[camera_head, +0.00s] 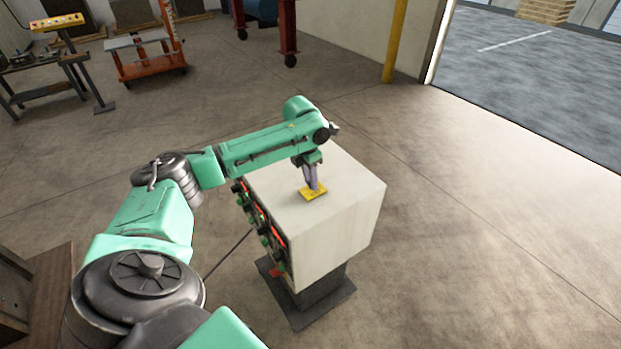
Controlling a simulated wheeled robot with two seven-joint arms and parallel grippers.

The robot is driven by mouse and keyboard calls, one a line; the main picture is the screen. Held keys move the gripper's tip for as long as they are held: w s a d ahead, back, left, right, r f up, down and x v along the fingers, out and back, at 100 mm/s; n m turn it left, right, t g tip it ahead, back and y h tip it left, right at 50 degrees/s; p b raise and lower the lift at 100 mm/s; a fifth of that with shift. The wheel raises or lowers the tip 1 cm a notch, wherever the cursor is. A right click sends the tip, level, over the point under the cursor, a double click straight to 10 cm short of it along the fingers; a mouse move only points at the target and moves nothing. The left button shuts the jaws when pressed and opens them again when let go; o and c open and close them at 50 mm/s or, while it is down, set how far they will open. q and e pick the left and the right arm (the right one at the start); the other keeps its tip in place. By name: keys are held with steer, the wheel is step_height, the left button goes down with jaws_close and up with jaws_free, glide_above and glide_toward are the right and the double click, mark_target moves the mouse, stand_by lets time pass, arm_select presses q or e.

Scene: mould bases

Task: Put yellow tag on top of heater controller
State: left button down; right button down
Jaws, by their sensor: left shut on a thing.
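The heater controller (335,232) is a pale box on a dark pedestal, with a panel of coloured controls on its left side. The yellow tag (313,195) is at its top face, lying flat, near the middle. My left gripper (314,187) points down over the top face and is shut on the tag. The tag looks to be touching the top or just above it; I cannot tell which. The fingers hide part of the tag. My right gripper is not in view.
An orange cart (150,62) and a small stand with a yellow control box (57,22) are at the back left. A yellow post (395,40) stands by the doorway. A wooden piece of furniture (50,300) is at the lower left. The floor on the right is clear.

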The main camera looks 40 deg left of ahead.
mark_target(306, 191)
arm_select(q)
steer(key=c, duration=0.7)
jaws_free()
steer(key=r, duration=0.4)
steer(key=s+r, duration=0.1)
steer(key=r, duration=0.3)
steer(key=r+b, duration=0.1)
steer(key=r, duration=0.3)
steer(key=shift+s+a, duration=0.15)
steer(key=shift+s, duration=0.05)
